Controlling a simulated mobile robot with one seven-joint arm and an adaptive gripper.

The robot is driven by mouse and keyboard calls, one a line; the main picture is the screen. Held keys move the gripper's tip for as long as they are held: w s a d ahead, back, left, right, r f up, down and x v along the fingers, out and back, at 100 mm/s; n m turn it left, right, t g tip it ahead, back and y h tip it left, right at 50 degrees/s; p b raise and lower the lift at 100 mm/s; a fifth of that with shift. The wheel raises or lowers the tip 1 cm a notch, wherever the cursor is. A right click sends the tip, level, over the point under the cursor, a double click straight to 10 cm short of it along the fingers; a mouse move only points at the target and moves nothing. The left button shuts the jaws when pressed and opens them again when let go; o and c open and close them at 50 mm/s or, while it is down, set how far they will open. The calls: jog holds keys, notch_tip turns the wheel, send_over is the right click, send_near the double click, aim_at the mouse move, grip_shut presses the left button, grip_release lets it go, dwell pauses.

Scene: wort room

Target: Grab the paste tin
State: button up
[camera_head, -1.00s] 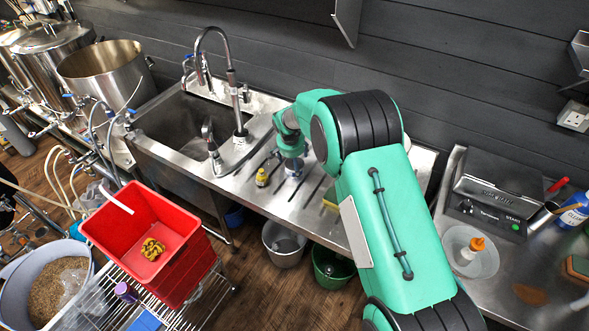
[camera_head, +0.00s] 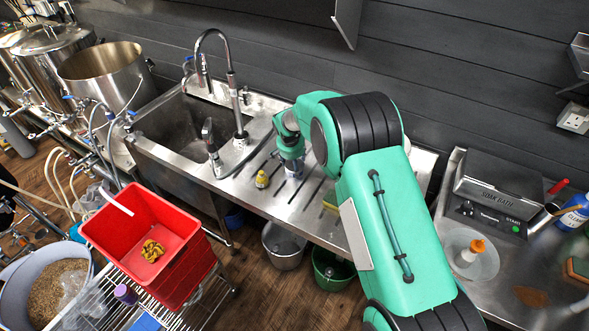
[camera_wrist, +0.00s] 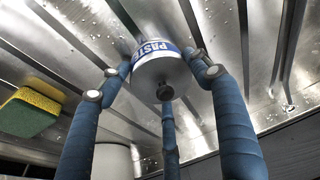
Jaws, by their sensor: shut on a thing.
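The paste tin (camera_wrist: 158,66) is a white and metal tin with a blue band reading "PASTE". In the wrist view it sits at top centre, over the grooved metal drainboard (camera_wrist: 75,45). My gripper (camera_wrist: 156,78) has its blue fingers around the tin, with the tips against its sides, and is shut on it. In the head view my gripper (camera_head: 293,168) is low over the drainboard beside the sink, and the tin is hard to make out there. I cannot tell whether the tin still touches the surface.
A yellow and green sponge (camera_wrist: 32,110) lies left of the tin in the wrist view. A small yellow bottle (camera_head: 262,180) stands left of my gripper. The sink (camera_head: 178,130) and its tap (camera_head: 233,90) are further left. A red bin (camera_head: 180,285) stands front left.

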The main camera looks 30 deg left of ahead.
jog(key=shift+r, duration=0.15)
jog(key=shift+r+p, duration=0.3)
jog(key=shift+r, duration=1.15)
jog(key=shift+s+d+r, duration=0.1)
jog(key=shift+r, duration=0.2)
jog(key=s+d, duration=0.3)
jog(key=s, duration=0.1)
jog(key=s+d+r, duration=0.1)
jog(key=s+d, duration=0.2)
jog(key=d, duration=0.1)
jog(key=s+d+p, duration=0.1)
jog(key=s+d, duration=0.2)
jog(key=s, duration=0.1)
jog(key=shift+s+d+r, duration=0.15)
jog(key=shift+s, duration=0.2)
